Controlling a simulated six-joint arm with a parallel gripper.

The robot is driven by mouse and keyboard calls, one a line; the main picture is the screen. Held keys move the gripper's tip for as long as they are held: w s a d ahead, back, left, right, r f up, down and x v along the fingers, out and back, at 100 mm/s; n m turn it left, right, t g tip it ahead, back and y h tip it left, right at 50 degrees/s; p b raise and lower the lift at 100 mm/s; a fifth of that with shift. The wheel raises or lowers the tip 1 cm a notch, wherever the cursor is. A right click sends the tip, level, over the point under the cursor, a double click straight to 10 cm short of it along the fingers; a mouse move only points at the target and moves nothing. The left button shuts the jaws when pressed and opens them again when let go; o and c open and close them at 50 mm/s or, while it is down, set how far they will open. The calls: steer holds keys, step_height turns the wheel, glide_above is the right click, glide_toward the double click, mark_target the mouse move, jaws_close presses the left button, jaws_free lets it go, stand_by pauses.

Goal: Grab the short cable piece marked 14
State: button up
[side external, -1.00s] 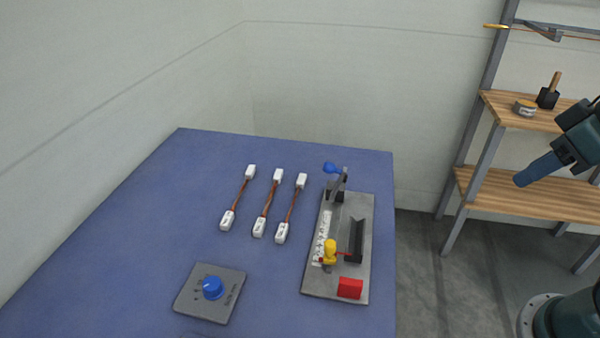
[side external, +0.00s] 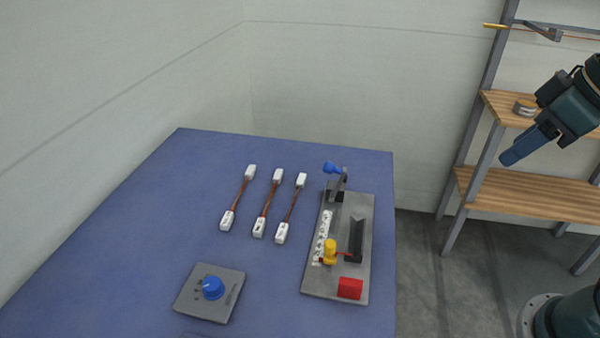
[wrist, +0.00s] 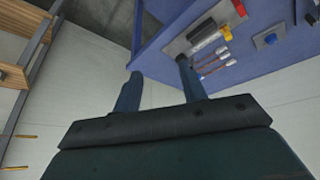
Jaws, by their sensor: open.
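Three short cable pieces with white end blocks lie side by side on the blue table: a left one (side external: 239,196), a middle one (side external: 268,203) and a right one (side external: 291,208). Small dark marks show on their near end blocks, but I cannot read which is 14. They also show small in the wrist view (wrist: 215,63). My gripper (side external: 508,158) is open and empty in the air right of the table, well away from the cables. In the wrist view its two fingers (wrist: 158,75) stand apart with nothing between them.
A grey fixture plate (side external: 320,278) with a blue-knobbed lever (side external: 332,168), yellow knob (side external: 330,252) and red block (side external: 350,288) lies right of the cables. A blue-dial box (side external: 200,307) sits nearer. Wooden shelves (side external: 530,188) stand behind my gripper. The table's left part is clear.

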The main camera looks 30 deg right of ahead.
steer(key=w+a+r+n+g, duration=0.1)
steer(key=w+a+r+n, duration=0.25)
steer(key=w, duration=0.35)
steer(key=w+a+r+n, duration=0.2)
steer(key=w+n, duration=0.2)
steer(key=w, duration=0.4)
steer(key=n+g, duration=0.4)
steer(key=n, duration=1.4)
glide_above(229, 214)
step_height(229, 214, down, 23)
steer(key=shift+w+d+r, duration=0.1)
steer(key=shift+d, duration=0.05)
steer(key=shift+a+f, duration=0.2)
steer(key=shift+f, duration=0.2)
steer(key=shift+f, duration=3.75)
